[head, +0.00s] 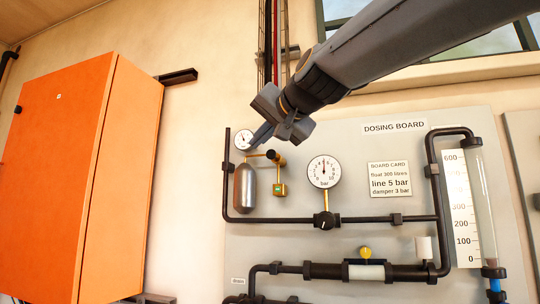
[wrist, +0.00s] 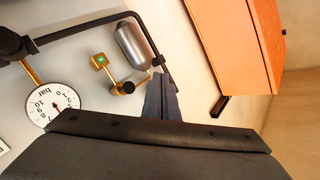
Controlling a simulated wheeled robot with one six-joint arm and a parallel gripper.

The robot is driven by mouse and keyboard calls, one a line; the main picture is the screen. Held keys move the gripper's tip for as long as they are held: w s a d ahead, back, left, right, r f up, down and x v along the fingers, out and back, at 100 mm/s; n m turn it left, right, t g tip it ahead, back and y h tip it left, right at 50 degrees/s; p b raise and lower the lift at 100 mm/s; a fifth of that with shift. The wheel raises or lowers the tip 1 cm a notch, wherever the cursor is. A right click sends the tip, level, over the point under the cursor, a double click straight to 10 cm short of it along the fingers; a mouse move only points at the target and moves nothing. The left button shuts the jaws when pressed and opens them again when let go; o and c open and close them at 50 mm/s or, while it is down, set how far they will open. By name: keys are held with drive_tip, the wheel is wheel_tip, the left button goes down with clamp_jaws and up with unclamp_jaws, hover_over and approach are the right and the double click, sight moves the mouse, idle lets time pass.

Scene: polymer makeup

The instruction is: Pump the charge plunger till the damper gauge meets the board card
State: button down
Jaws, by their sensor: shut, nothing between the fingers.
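The vessel also shows in the wrist view (wrist: 133,45). A dark round knob on a brass stem, apparently the charge plunger (head: 276,158), sits right of the vessel top, above a brass block with a green mark (head: 280,190). My gripper (head: 254,143) is shut and empty, its tips close to the damper gauge in the picture; contact cannot be told.
The larger bar gauge (head: 324,171) has its needle near straight up. Black pipes (head: 300,220) frame the dosing board. A scaled sight tube (head: 482,190) stands at right. An orange cabinet (head: 60,180) stands left, with bare wall between it and the board.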

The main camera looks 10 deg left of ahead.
sight(272, 153)
drive_tip(key=w+b, duration=0.2)
drive_tip(key=w, duration=0.6)
drive_tip(key=shift+w+d, duration=0.4)
drive_tip(key=shift+w, duration=0.15)
idle(1.8)
drive_tip(key=shift+w, duration=0.3)
drive_tip(key=shift+w+d, duration=0.15)
drive_tip(key=shift+w, duration=1.35)
idle(1.7)
drive_tip(key=shift+s, duration=0.1)
drive_tip(key=shift+s+b, duration=0.45)
drive_tip(key=shift+s, duration=1.4)
